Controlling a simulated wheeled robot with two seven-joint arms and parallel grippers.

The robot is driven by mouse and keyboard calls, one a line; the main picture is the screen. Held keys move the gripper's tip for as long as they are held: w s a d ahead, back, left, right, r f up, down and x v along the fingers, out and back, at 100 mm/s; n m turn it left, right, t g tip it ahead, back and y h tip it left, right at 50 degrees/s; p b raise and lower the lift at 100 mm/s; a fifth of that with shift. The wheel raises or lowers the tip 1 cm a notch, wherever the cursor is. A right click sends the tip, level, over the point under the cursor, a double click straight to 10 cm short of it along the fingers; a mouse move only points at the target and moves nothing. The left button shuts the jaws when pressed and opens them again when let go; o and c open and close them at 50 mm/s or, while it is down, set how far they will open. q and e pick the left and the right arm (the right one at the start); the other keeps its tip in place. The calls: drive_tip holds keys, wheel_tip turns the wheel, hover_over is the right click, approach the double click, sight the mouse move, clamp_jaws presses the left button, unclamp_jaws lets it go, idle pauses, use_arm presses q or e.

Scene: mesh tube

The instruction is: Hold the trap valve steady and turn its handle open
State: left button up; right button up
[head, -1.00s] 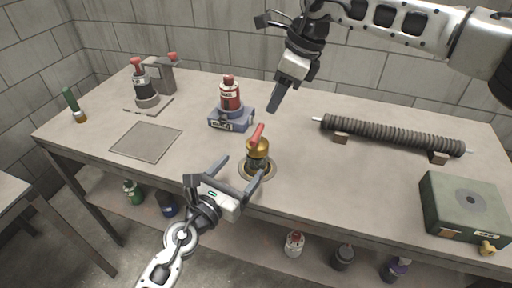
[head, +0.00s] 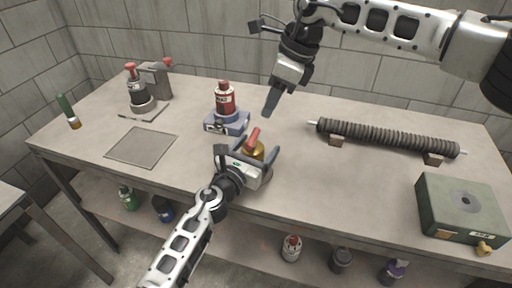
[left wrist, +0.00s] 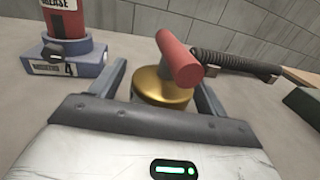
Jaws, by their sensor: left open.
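The trap valve has a brass body (head: 257,153) and a red handle (head: 253,137). It stands near the table's front edge, its base hidden behind my left gripper. My left gripper (head: 248,157) is open, with one finger on either side of the valve. In the left wrist view the brass body (left wrist: 160,88) sits between the two fingers with visible gaps, and the red handle (left wrist: 180,58) sticks up towards the camera. My right gripper (head: 270,104) hangs above the table behind the valve, apart from it; I cannot tell its finger opening.
A red grease bottle (head: 225,97) stands on a blue-grey block (head: 228,124) behind and left of the valve. A ribbed mesh tube (head: 385,137) lies on blocks at right. A green box (head: 462,205) sits front right. A flat plate (head: 142,147) lies left.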

use_arm(q)
drive_tip(key=c, duration=1.2)
drive_tip(key=shift+o, duration=0.2)
use_arm(e)
drive_tip(key=m+t+h, duration=0.4)
drive_tip(key=m+h, duration=0.1)
drive_tip(key=m, duration=1.4)
approach(252, 137)
drive_tip(key=x, duration=0.8)
drive_tip(key=shift+w, duration=0.15)
